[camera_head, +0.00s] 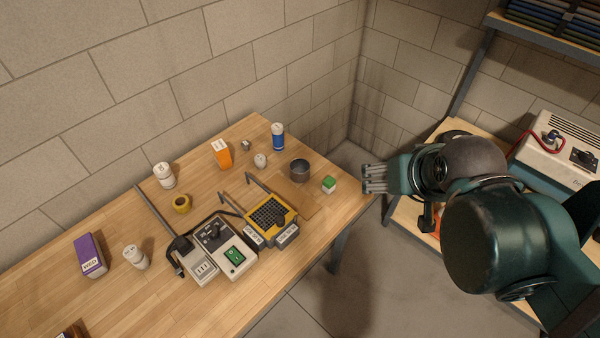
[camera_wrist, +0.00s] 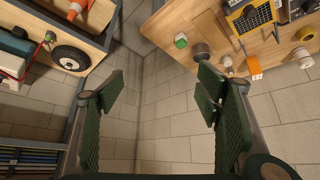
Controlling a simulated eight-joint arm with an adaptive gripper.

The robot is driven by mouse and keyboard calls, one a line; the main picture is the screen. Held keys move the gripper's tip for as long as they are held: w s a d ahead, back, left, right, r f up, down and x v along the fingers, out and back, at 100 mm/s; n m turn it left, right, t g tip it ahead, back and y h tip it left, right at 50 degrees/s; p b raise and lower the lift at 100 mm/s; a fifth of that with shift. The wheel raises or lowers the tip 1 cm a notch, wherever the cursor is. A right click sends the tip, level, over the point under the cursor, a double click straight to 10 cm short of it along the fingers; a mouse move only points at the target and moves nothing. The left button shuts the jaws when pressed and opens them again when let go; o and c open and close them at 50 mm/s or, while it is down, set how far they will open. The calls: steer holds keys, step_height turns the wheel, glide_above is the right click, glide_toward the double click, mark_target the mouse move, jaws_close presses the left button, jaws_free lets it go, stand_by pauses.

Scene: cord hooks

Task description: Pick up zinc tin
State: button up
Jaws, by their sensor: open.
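The zinc tin is a round, open-topped grey metal can (camera_head: 300,172). It stands upright near the right end of the wooden table. In the wrist view the tin (camera_wrist: 200,49) shows at the upper right, beyond the right finger. My gripper (camera_head: 374,180) is to the right of the tin, just past the table's right edge, apart from it. In the wrist view its two fingers are spread wide (camera_wrist: 160,90) with nothing between them.
A green-topped cube (camera_head: 329,184) and a brown board (camera_head: 293,198) lie beside the tin. A blue can (camera_head: 278,136), a white jar (camera_head: 260,161) and a yellow device (camera_head: 269,222) stand nearby. A shelf with a beige machine (camera_head: 560,150) is at right.

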steer(key=shift+w, duration=0.1)
steer(key=m+g+b, duration=0.5)
steer(key=m+g, duration=0.2)
steer(key=m, duration=0.9)
glide_above(299, 161)
steer(key=s, duration=0.4)
step_height(299, 161, down, 28)
steer(key=shift+f, duration=0.15)
steer(key=shift+f, duration=1.3)
